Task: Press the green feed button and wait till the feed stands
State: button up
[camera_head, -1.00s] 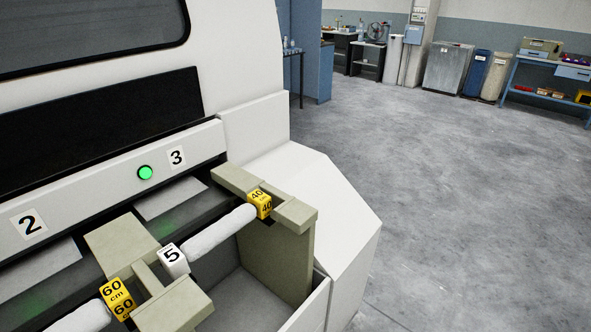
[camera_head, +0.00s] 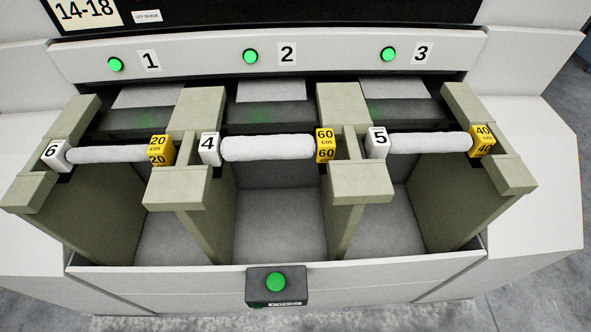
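The green feed button (camera_head: 275,281) sits on a dark box (camera_head: 262,297) at the front middle of the machine, low in the head view. A small label below it is too small to read. Three lit green round lamps or buttons are on the white panel above, beside the numbers 1 (camera_head: 116,65), 2 (camera_head: 250,56) and 3 (camera_head: 388,54). White rolls lie across the bays: one by tag 6 (camera_head: 108,154), one by tag 4 (camera_head: 266,148), one by tag 5 (camera_head: 428,143). My gripper is not in view.
Yellow blocks mark 20 cm (camera_head: 160,149), 60 cm (camera_head: 325,145) and 40 cm (camera_head: 482,140) at the rolls' right ends. Beige dividers (camera_head: 360,184) stand between the bays. A dark panel with a 14-18 sign (camera_head: 85,10) is above. Grey floor shows at the bottom corners.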

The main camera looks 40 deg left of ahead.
aim_at(276, 282)
jog(key=k+u, duration=0.1)
jog(key=u, duration=0.25)
jog(key=k+u, duration=0.1)
jog(key=u, duration=0.25)
jog(key=k+j+u, duration=0.1)
jog(key=u, duration=0.2)
